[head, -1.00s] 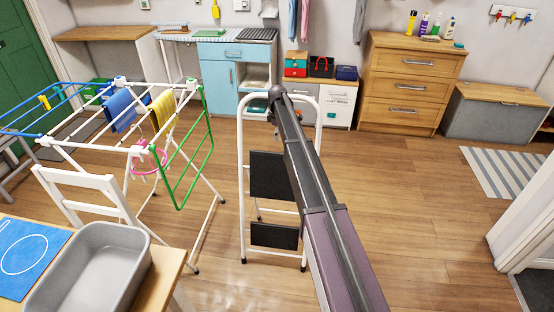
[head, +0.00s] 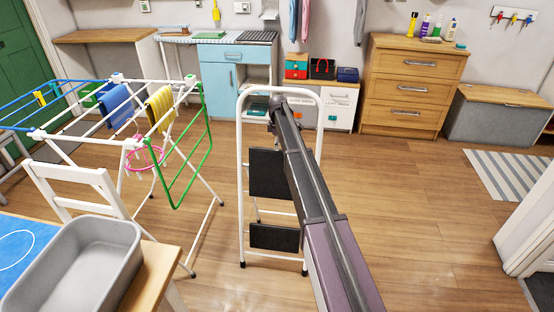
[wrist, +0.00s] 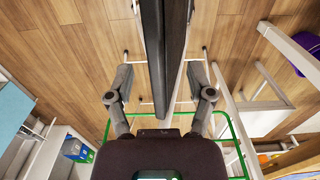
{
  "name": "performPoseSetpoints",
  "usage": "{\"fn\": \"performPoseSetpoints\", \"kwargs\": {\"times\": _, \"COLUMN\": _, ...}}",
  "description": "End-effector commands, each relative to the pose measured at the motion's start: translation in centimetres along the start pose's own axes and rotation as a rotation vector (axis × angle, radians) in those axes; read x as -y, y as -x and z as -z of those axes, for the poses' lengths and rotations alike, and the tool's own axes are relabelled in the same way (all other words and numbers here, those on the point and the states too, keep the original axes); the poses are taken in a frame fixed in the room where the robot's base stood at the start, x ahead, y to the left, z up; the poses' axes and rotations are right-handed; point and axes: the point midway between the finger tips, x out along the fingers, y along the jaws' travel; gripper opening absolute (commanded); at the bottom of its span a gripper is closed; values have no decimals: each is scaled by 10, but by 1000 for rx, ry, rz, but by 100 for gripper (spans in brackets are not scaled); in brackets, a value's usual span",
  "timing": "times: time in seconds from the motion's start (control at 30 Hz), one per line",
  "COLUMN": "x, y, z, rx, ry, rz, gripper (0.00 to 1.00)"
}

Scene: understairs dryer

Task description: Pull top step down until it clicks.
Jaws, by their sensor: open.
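The white-framed step ladder (head: 242,200) stands upright in the middle of the room in the head view. Its black top step (head: 266,174) hangs nearly upright, folded up within the frame, above the black lower step (head: 274,237). My arm crosses in front of the ladder's right part, its far end near the top rail; the gripper is not clear there. In the wrist view my gripper (wrist: 160,80) is open, with one finger on each side of a dark slab (wrist: 172,40) seen edge-on, likely the top step. I cannot tell whether the fingers touch it.
A drying rack (head: 178,160) with towels stands left of the ladder. A white chair (head: 75,190) and a table with a grey basin (head: 80,268) are at the near left. A wooden drawer chest (head: 412,85) is behind right. The floor right of the ladder is clear.

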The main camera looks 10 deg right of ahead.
Motion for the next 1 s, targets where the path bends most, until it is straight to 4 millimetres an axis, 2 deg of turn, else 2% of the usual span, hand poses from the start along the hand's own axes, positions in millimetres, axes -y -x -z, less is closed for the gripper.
{"fn": "performPoseSetpoints", "kwargs": {"times": 0.03, "x": 0, "y": -8, "z": 0, "rx": 0, "ry": 0, "rz": 0, "gripper": 69}}
{"fn": "performPoseSetpoints", "kwargs": {"times": 0.6, "x": 0, "y": -50, "z": -1, "rx": 0, "ry": -1, "rz": 0, "gripper": 69}}
{"fn": "performPoseSetpoints", "kwargs": {"times": 1.0, "x": 0, "y": -59, "z": -1, "rx": 0, "ry": -1, "rz": 0, "gripper": 69}}
